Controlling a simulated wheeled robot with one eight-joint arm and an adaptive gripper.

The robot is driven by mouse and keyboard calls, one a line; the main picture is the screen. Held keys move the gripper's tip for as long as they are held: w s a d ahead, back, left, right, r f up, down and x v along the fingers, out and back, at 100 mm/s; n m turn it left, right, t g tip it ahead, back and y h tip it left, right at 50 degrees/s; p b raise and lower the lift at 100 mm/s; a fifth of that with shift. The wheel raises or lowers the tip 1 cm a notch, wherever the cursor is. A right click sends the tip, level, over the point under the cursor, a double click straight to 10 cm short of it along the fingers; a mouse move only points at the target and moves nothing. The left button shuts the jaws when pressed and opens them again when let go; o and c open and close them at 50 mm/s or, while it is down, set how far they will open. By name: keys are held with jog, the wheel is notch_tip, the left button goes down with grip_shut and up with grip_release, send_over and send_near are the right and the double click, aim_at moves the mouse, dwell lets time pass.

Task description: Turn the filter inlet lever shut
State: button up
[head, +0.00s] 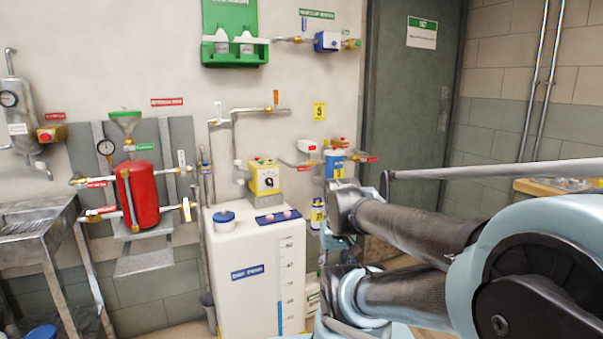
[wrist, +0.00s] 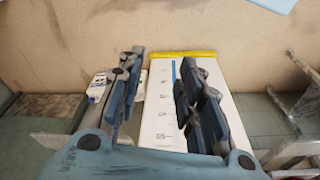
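The labels on the small valves are too small to read, so I cannot tell for sure which one is the filter inlet lever. No lever is between the fingers. I cannot make out the gripper in the head view.
The white tank (head: 250,270) stands on the floor at centre, with a yellow pump box (head: 264,178) on top. A red vessel (head: 139,197) with valved pipes is to its left. A steel sink (head: 35,225) is at far left. A door (head: 405,120) is behind my arm.

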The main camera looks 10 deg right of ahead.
jog(key=shift+o, duration=0.4)
jog(key=shift+s+r, duration=0.15)
jog(key=shift+s, duration=0.05)
jog(key=w+a+r+m+t+y, duration=0.1)
jog(key=w+a+r+y, duration=0.15)
jog(key=w, duration=0.35)
jog(key=w+a+r+m+t+y, duration=0.1)
jog(key=w+a+t+y, duration=0.1)
jog(key=w+a, duration=0.3)
jog(key=m+t+y, duration=0.1)
jog(key=m+t, duration=1.1)
jog(key=m, duration=0.1)
send_near(304, 169)
jog(key=x, duration=1.1)
jog(key=shift+d+f, duration=0.15)
jog(key=shift+c, duration=0.3)
jog(key=shift+s, duration=0.1)
grip_shut()
